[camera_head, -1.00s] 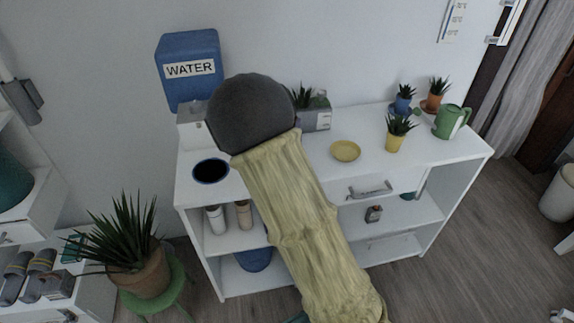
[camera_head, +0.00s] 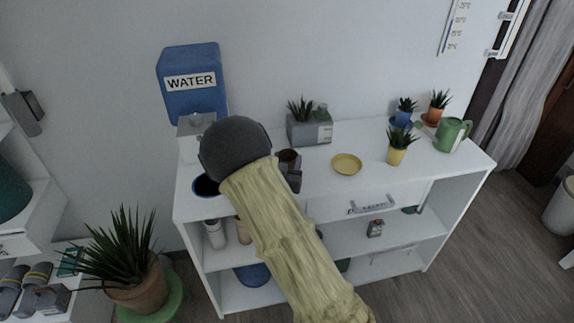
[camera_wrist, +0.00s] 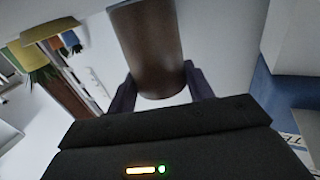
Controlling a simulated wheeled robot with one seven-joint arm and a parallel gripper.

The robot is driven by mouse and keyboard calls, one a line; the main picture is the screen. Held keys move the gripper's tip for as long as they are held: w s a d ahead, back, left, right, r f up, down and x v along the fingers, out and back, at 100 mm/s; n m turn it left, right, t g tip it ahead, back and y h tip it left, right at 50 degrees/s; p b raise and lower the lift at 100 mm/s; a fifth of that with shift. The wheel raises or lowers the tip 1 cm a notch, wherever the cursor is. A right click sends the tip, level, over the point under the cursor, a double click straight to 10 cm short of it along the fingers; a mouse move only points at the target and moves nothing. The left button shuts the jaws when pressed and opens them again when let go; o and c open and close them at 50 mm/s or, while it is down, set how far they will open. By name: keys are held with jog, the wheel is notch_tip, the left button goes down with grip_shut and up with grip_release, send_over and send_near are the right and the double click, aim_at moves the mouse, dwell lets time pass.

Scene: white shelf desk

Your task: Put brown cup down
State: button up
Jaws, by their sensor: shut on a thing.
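The brown cup (camera_wrist: 150,50) is between the two fingers of my gripper (camera_wrist: 160,92) in the wrist view, and the gripper is shut on it. In the head view the cup (camera_head: 289,156) shows just right of my dark wrist, over the top of the white shelf desk (camera_head: 325,185). My gripper (camera_head: 291,172) is partly hidden there by my arm. I cannot tell whether the cup's base touches the desk top.
A blue water dispenser (camera_head: 192,84) and a dark round item (camera_head: 206,186) are to the left. A grey planter box (camera_head: 309,132) is behind the cup. A yellow saucer (camera_head: 346,164), a yellow pot (camera_head: 396,156) and a green watering can (camera_head: 452,134) stand to the right.

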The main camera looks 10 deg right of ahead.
jog(key=shift+a+f, duration=0.15)
jog(key=shift+f, duration=0.45)
jog(key=shift+s+a, duration=0.1)
jog(key=shift+r, duration=0.1)
jog(key=shift+d+f, duration=0.25)
jog(key=shift+f, duration=0.05)
jog(key=o, duration=1.1)
jog(key=shift+s+r, duration=0.1)
jog(key=shift+c, duration=0.2)
jog(key=shift+a, duration=0.1)
